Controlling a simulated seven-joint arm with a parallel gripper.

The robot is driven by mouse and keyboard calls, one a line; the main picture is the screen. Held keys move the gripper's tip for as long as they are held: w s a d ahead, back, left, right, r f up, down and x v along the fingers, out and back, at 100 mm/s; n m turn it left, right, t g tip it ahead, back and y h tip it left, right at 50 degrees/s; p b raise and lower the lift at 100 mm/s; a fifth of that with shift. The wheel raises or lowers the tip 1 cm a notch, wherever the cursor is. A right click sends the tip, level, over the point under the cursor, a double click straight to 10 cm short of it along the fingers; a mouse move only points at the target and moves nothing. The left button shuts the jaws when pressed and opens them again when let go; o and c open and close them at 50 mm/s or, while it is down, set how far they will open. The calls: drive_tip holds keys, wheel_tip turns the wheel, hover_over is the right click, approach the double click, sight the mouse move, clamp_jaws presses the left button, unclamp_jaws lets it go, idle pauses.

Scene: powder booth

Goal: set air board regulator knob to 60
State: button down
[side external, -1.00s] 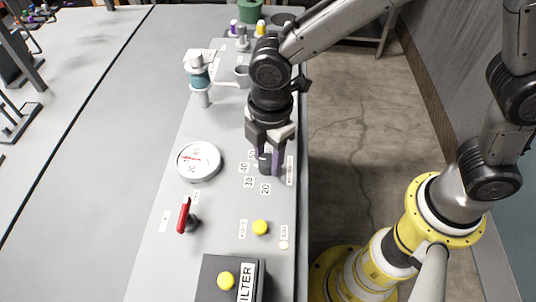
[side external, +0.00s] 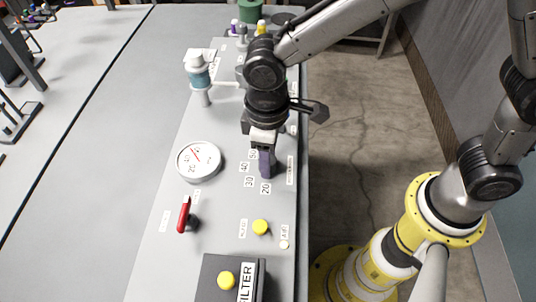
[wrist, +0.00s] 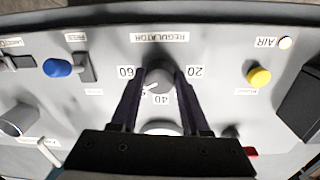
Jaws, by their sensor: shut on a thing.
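The regulator knob (wrist: 161,76) is a grey round knob below the REGULATOR label in the wrist view. My gripper (wrist: 160,88) is shut on it, one dark finger on each side. The knob's white pointer mark aims down-left in the wrist view, between the 40 label (wrist: 162,99) and the 60 label (wrist: 126,72), near a partly hidden label. The 20 label (wrist: 195,72) is on the other side. In the side view my gripper (side external: 265,170) points down at the board and hides most of the knob. The round white pressure gauge (side external: 198,161) has a red needle pointing up-left.
A red lever (side external: 184,215), a yellow button (side external: 260,227) and a dark FILTER box (side external: 215,265) are on the board (side external: 200,225) nearer the camera. A teal-and-white filter unit (side external: 199,75) stands farther back. A blue knob (wrist: 58,67) shows in the wrist view.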

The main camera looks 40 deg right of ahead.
drive_tip(key=m, duration=0.5)
drive_tip(key=shift+w+a+r, duration=0.1)
drive_tip(key=shift+m, duration=0.3)
idle(0.4)
drive_tip(key=shift+c, duration=1.9)
unclamp_jaws()
wheel_tip(320, 180, up, 14)
drive_tip(key=shift+a, duration=0.2)
